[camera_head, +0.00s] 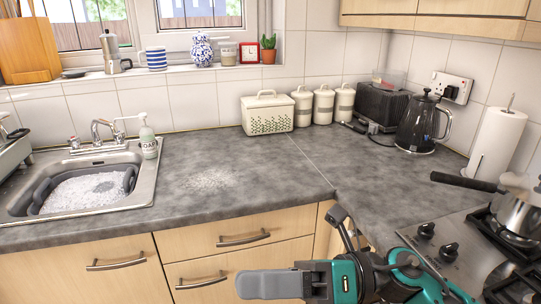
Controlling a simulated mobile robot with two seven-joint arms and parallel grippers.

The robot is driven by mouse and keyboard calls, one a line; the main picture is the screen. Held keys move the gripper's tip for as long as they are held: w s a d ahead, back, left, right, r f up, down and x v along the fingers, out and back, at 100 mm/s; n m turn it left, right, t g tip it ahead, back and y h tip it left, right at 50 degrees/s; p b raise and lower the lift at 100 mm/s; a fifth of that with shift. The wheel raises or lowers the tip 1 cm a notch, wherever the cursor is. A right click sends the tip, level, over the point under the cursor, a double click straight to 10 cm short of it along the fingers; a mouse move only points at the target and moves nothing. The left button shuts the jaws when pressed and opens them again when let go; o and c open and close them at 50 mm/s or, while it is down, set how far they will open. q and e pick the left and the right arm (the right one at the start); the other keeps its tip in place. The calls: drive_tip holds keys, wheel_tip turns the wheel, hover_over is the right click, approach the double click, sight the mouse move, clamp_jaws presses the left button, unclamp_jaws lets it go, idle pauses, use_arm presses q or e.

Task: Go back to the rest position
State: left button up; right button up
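My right gripper (288,249) is at the bottom right of centre, in front of the wooden drawers and below the counter edge. My teal and black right arm comes in from the lower right. My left gripper and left arm are out of view. The sink (140,190) at the left has a grey basin in it with white foam (85,192). A soap bottle (148,140) stands upright at the sink's right rear corner.
A whitish foam patch lies on the grey counter (255,160), whose middle is otherwise clear. A white lidded box (267,115), canisters (324,105), toaster (380,106) and kettle (420,127) stand behind.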

drive_tip(key=w+d+f+m+t, duration=0.15)
drive_tip(key=w+m+t, duration=0.25)
drive_tip(key=m+t, duration=0.5)
drive_tip(key=w+d+f+m+t, duration=0.1)
drive_tip(key=w+d+m+t, duration=0.2)
drive_tip(key=m+t, duration=0.55)
drive_tip(key=w+d+f+m+t+h, duration=0.2)
drive_tip(key=d+f+m+h, duration=0.55)
drive_tip(key=m, duration=0.65)
drive_tip(key=s+d+f+m+g+h, duration=0.3)
drive_tip(key=s+f+m, duration=0.3)
drive_tip(key=f, duration=0.4)
drive_tip(key=s+d+f+m+g+h, duration=0.3)
drive_tip(key=s+d+f+m+h, duration=0.1)
drive_tip(key=f, duration=0.7)
drive_tip(key=shift+s+f+m+h, duration=0.15)
drive_tip(key=shift+s+m+h, duration=0.75)
drive_tip(key=shift+h, duration=0.35)
drive_tip(key=shift+w, duration=0.1)
